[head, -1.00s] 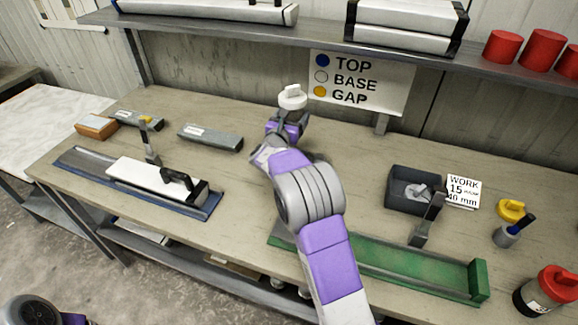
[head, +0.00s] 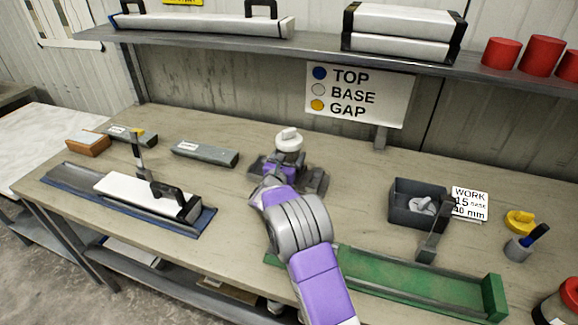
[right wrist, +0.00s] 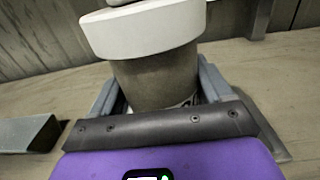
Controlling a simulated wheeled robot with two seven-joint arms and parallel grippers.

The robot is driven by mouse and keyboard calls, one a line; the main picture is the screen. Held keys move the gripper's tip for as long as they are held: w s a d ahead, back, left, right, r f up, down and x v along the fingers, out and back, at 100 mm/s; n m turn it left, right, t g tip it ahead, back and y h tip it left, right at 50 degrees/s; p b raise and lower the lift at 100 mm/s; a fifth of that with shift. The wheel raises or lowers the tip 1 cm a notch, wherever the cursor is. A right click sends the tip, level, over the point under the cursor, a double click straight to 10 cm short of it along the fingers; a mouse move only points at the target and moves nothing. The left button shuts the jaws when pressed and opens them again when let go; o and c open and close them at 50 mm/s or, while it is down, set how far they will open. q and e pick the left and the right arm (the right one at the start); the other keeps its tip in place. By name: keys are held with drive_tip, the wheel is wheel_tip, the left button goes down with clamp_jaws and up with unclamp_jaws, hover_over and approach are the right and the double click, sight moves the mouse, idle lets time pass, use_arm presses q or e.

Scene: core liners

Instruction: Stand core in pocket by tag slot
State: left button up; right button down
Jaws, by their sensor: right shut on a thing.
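My right gripper (head: 284,163) is shut on the core (right wrist: 155,78), a grey-brown cylinder held about upright with a white cap (head: 289,139) on its upper end. In the right wrist view the white cap (right wrist: 145,30) fills the top and the core's lower end is hidden by the gripper. A dark grey holder (head: 318,180) shows around and behind the gripper in the head view. I cannot tell whether the core is inside its pocket or above it, and no tag slot can be made out. My left gripper is not in view.
A sign (head: 360,93) reads TOP blue, BASE white, GAP yellow. A dark bin (head: 402,212), a WORK card (head: 470,204) and a yellow cap (head: 519,220) stand right.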

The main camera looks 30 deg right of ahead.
drive_tip(key=shift+f, duration=1.2)
drive_tip(key=shift+f+b, duration=0.15)
drive_tip(key=shift+b, duration=0.2)
unclamp_jaws()
drive_tip(key=p+v, duration=0.2)
drive_tip(key=v, duration=1)
